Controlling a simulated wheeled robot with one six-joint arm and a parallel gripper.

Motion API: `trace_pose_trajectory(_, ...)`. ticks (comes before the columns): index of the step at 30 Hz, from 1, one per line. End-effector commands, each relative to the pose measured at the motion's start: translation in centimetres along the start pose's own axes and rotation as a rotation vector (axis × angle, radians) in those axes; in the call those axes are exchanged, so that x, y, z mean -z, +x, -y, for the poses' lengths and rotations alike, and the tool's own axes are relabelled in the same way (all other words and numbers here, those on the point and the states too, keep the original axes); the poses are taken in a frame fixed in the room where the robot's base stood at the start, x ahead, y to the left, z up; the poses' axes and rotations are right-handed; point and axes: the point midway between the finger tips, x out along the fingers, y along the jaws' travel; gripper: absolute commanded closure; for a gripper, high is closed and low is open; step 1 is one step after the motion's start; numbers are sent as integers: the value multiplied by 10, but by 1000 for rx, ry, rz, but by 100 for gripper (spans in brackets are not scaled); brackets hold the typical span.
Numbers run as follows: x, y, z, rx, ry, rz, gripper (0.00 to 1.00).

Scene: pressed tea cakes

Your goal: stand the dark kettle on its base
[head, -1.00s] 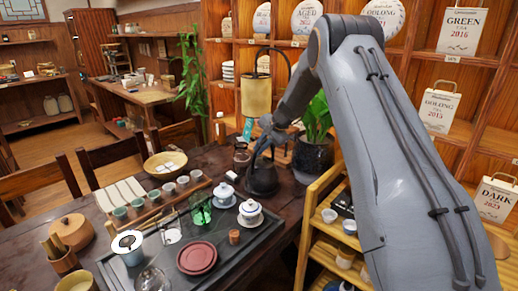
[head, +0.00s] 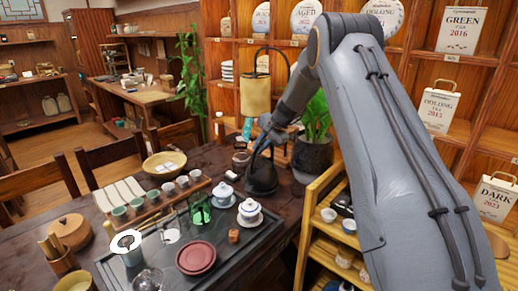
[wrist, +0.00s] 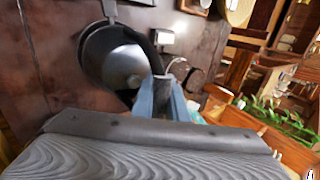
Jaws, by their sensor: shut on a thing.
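The dark kettle (head: 262,178) is at the far right end of the table, beyond the tea tray. It looks roughly upright. My gripper (head: 268,137) is above it, shut on its raised handle. In the wrist view the kettle's round dark body and lid (wrist: 118,62) lie just beyond my gripper (wrist: 163,92), whose fingers hide part of it. I cannot clearly make out the kettle's base, nor tell whether the kettle's underside touches anything.
The tea tray (head: 150,262) in front holds lidded white cups (head: 249,213), a green glass piece (head: 201,210) and red plates (head: 196,259). A potted plant (head: 313,150) stands right of the kettle, and a lamp (head: 256,97) behind. A small wooden shelf (head: 314,245) is at right.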

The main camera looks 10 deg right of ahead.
Motion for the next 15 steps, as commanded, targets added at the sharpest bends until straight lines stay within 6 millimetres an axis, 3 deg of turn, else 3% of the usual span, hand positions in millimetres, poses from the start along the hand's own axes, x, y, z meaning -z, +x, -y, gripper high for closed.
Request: trace_pose_trajectory(15, 1, 3, -1, 4, -1, -3, 100)
